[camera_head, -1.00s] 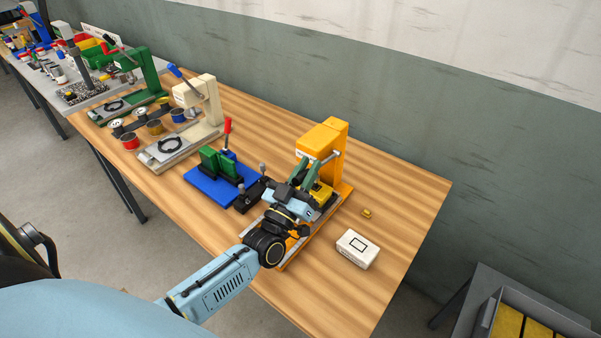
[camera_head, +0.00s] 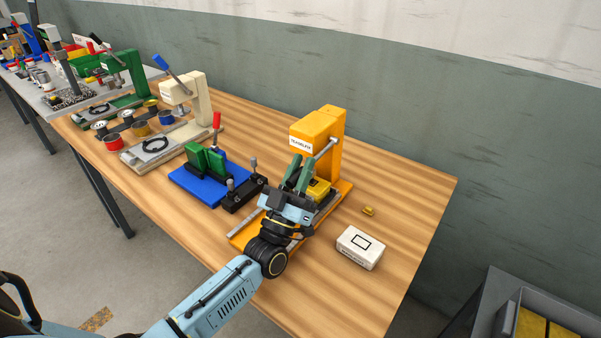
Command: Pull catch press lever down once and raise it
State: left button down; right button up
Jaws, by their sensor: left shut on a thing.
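The orange press (camera_head: 328,125) stands upright on the wooden table, with a white label on its head. Its grey lever (camera_head: 325,149) sticks out from the side of the head and slopes down to the left. My left gripper (camera_head: 297,171) has green fingers pointing up at the lever's lower end, in front of the press. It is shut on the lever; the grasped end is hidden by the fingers. A yellow block (camera_head: 318,188) sits under the head, partly behind the gripper. My right gripper is not in view.
A blue fixture (camera_head: 200,187) with green blocks and a black fixture (camera_head: 243,194) stand close on the left. A cream press (camera_head: 200,98) is farther back.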

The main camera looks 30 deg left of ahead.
pick_arm(q)
jog(key=c, duration=1.3)
grip_release()
jog(key=b+v, duration=0.1)
jog(key=v, duration=0.6)
jog(key=shift+s, duration=0.2)
jog(key=shift+s+f, duration=0.1)
jog(key=shift+f, duration=0.1)
